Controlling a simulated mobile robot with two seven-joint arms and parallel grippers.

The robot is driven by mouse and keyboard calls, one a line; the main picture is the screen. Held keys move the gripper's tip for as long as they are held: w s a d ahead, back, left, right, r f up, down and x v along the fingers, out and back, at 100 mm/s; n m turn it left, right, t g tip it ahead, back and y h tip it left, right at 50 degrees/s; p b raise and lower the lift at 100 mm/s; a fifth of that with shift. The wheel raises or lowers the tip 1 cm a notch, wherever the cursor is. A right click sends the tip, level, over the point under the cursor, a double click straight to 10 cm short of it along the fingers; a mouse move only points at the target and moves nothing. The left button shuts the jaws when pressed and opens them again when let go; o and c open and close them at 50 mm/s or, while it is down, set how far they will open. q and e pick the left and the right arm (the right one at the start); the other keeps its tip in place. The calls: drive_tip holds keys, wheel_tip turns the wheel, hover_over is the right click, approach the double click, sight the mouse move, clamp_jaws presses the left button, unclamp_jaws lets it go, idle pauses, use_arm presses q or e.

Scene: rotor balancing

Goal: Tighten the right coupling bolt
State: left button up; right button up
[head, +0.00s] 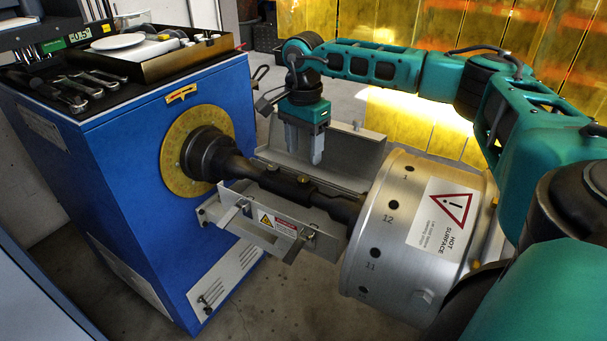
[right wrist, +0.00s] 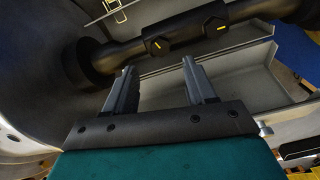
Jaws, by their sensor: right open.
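The dark coupling shaft (head: 325,198) runs from the blue cabinet's yellow flange to the silver drum. In the right wrist view two dark bolt heads with yellow marks sit side by side on the shaft, one nearer the drum side (right wrist: 158,46) and one nearer the blue side (right wrist: 215,20). I cannot tell which one the task calls right. My right gripper (head: 305,158) points down behind the shaft, open and empty. In the right wrist view its fingers (right wrist: 158,68) are apart, with a visible gap to the bolts. My left gripper is not in view.
The silver drum (head: 400,235) has a hot surface label. An opened guard (head: 350,150) stands behind the shaft and a front guard plate (head: 275,222) lies before it. The blue cabinet (head: 130,165) carries several wrenches (head: 75,92) and a tray (head: 215,50).

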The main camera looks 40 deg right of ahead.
sight(304, 179)
wheel_tip(304, 179, down, 7)
drive_tip(key=shift+b, duration=0.55)
clamp_jaws()
